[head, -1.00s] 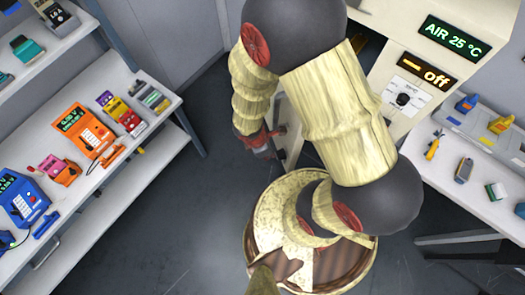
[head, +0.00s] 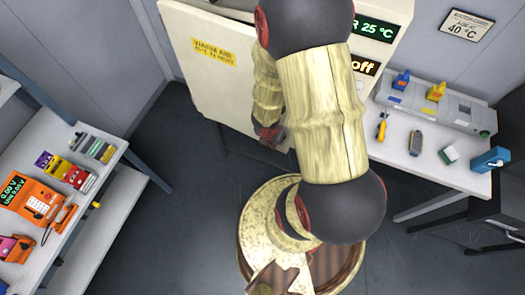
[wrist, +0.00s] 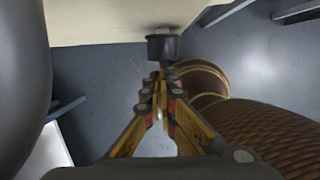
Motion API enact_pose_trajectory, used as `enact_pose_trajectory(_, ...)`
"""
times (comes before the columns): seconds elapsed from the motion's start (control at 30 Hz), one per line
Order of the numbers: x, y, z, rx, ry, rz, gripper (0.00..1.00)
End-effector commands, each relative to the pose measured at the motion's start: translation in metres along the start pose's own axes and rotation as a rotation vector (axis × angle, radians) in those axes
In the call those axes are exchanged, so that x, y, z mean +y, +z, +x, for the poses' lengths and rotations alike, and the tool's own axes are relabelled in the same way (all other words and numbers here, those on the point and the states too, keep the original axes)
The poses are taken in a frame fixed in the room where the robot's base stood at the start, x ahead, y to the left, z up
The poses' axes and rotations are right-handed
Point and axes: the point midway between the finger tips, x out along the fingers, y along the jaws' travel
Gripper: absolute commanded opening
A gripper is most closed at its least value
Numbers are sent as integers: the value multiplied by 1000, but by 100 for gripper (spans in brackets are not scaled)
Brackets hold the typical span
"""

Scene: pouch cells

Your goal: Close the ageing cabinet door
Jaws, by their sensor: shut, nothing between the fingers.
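The ageing cabinet door (head: 200,85) is a cream panel with a yellow WARM AIR label, at the upper middle of the head view. A dark strip shows behind its top edge, so it appears ajar; my arm hides its right part. The cabinet (head: 385,45) with lit displays is right of it. My gripper (head: 268,133) is low by the door's lower right part, partly hidden by my arm. In the wrist view my gripper (wrist: 160,88) is shut and empty. Its tips point at a dark round knob (wrist: 162,47) below a cream surface (wrist: 105,20); contact is unclear.
A left bench (head: 115,150) holds an orange meter (head: 35,197) and several coloured cells. A right bench (head: 455,180) holds small tools and a grey tray (head: 440,105). Grey floor (head: 165,225) is clear between the left bench and my base.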

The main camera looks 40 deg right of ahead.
Motion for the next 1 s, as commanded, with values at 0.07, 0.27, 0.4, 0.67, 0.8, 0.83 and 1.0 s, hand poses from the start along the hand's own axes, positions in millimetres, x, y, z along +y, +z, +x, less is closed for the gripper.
enact_pose_trajectory(0.07, -3, 15, 3, -1, 5, -22, 0)
enact_pose_trajectory(0.27, -6, 41, 10, 0, 20, -83, 0)
enact_pose_trajectory(0.4, -6, 54, 13, 0, 28, -112, 0)
enact_pose_trajectory(0.67, -6, 65, 16, -3, 34, -135, 0)
enact_pose_trajectory(0.8, -5, 68, 16, -6, 35, -138, 0)
enact_pose_trajectory(0.83, -5, 68, 16, -6, 35, -137, 0)
enact_pose_trajectory(1.0, -4, 71, 15, -10, 36, -136, 0)
